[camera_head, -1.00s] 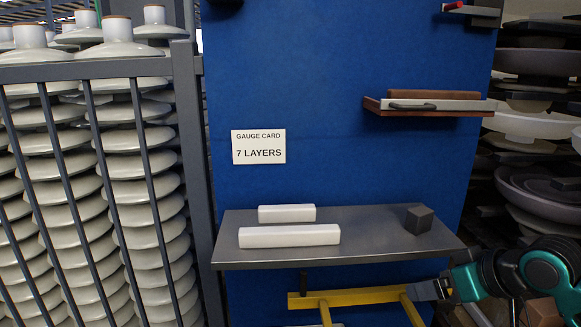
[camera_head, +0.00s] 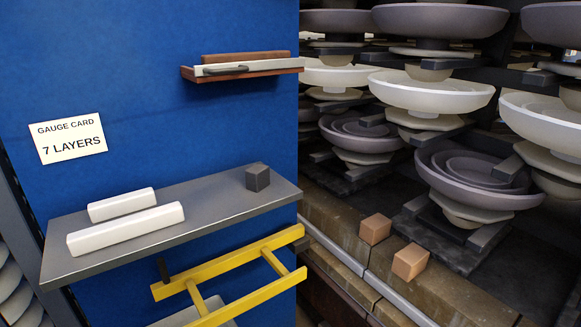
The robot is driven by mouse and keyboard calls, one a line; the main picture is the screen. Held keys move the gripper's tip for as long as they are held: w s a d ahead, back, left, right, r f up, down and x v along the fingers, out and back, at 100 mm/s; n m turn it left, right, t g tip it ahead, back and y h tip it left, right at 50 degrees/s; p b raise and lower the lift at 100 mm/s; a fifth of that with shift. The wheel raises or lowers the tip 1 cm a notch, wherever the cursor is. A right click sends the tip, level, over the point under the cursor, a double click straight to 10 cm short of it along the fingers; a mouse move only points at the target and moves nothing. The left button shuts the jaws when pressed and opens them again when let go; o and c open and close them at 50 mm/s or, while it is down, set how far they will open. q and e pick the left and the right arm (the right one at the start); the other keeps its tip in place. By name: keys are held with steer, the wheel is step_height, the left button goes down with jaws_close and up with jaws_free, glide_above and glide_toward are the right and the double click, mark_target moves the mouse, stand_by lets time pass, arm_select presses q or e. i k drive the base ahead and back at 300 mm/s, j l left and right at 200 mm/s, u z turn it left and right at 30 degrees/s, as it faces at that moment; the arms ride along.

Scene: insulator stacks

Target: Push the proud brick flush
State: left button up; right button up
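Two small orange-tan bricks show at the right of the head view. One brick (camera_head: 375,228) is farther back and the other brick (camera_head: 410,261) is nearer and to its right. Both are at the brown brick ledge (camera_head: 345,222) below the insulator stacks, standing out from the darker surface around them. I cannot tell which one is the proud brick, or how far either stands out. Neither of my grippers shows in this view.
A grey shelf (camera_head: 215,208) on the blue panel (camera_head: 150,130) holds two white bars (camera_head: 125,230) and a dark cube (camera_head: 258,177). A yellow ladder-like frame (camera_head: 230,265) is below. Stacked insulator discs (camera_head: 430,90) fill the right, above the ledge.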

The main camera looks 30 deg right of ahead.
mark_target(409, 263)
steer(key=z, duration=1.75)
